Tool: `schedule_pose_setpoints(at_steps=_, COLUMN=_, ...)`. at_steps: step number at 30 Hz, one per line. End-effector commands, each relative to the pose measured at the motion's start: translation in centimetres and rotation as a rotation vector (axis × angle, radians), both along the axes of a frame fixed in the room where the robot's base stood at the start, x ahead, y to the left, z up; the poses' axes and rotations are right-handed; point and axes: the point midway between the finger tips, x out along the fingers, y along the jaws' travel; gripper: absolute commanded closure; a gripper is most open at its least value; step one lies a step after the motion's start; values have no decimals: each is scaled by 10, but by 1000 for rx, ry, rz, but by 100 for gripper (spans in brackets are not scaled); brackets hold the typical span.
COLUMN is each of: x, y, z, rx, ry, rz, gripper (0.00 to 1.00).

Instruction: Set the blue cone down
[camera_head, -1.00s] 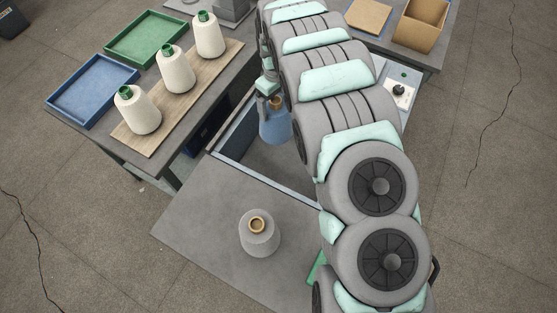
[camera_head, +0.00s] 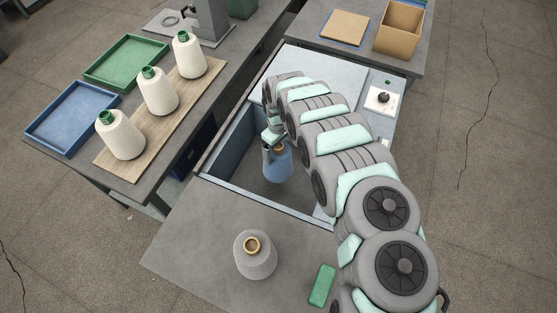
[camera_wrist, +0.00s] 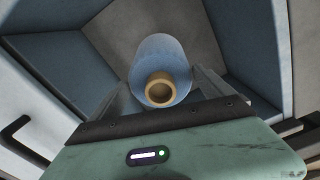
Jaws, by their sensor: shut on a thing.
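The blue cone (camera_head: 279,167) has a tan core top and is upright in the open bin (camera_head: 218,164) of the grey cabinet. My gripper (camera_head: 270,150) is shut on it near its top. In the wrist view the cone (camera_wrist: 161,52) is between the two fingers of my gripper (camera_wrist: 163,85), with its tan ring facing the camera. Blue-grey bin walls (camera_wrist: 55,72) surround it there. The cone's lower end is hidden, so I cannot tell whether it touches the bin floor.
A grey cone (camera_head: 255,257) stands on the cabinet's near top, with a green block (camera_head: 321,285) to its right. White cones (camera_head: 157,92) stand on a wooden board at left, beside a blue tray (camera_head: 40,128) and a green tray (camera_head: 95,77). A cardboard box (camera_head: 405,38) is at the back right.

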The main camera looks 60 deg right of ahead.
Motion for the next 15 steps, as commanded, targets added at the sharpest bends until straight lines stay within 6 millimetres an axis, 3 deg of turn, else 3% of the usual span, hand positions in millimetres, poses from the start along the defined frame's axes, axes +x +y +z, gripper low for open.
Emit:
schedule_pose_setpoints(at_steps=6, x=1, y=0, z=-31, rx=0, ry=-3, rz=0, gripper=82)
schedule_pose_setpoints(at_steps=15, x=1, y=-1, z=-42, rx=-2, ry=-1, rz=1, gripper=82)
